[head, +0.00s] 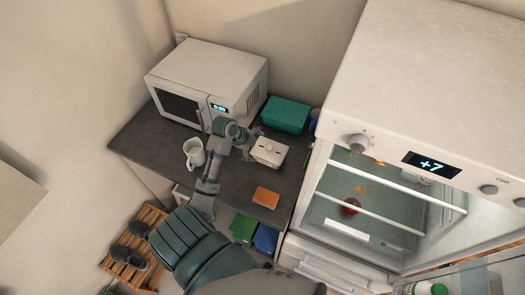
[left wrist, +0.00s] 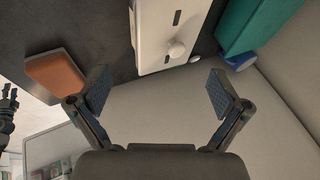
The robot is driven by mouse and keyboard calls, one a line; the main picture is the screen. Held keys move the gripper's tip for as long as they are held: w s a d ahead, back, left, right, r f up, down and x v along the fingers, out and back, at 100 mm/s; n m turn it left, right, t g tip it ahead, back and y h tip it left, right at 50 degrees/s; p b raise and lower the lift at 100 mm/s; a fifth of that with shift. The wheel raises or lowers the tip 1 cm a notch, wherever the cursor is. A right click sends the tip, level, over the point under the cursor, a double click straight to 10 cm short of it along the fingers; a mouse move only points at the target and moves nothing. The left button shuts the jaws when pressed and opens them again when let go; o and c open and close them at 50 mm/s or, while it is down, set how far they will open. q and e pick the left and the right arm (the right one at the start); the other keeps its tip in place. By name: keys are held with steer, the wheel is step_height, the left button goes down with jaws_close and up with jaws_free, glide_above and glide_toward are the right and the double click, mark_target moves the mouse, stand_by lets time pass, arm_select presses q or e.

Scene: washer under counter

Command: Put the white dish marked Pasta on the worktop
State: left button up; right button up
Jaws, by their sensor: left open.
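A white dish (head: 269,152) with a small round knob on its lid rests on the dark worktop (head: 232,179). No Pasta marking can be read on it. In the left wrist view the white dish (left wrist: 160,35) lies just beyond the fingertips. My left gripper (head: 252,142) is at the left end of the dish, and its spread fingers also show in the left wrist view (left wrist: 160,88). It is open with nothing between the fingers.
A microwave (head: 207,78) stands behind, a white mug (head: 194,153) left, a teal box (head: 285,114) behind the dish, and an orange block (head: 266,197) in front. The open fridge (head: 375,205) at right holds a red item (head: 351,206). Shoes (head: 128,255) lie on a slatted rack.

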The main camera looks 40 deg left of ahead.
arm_select(q)
steer(key=shift+v, duration=2.3)
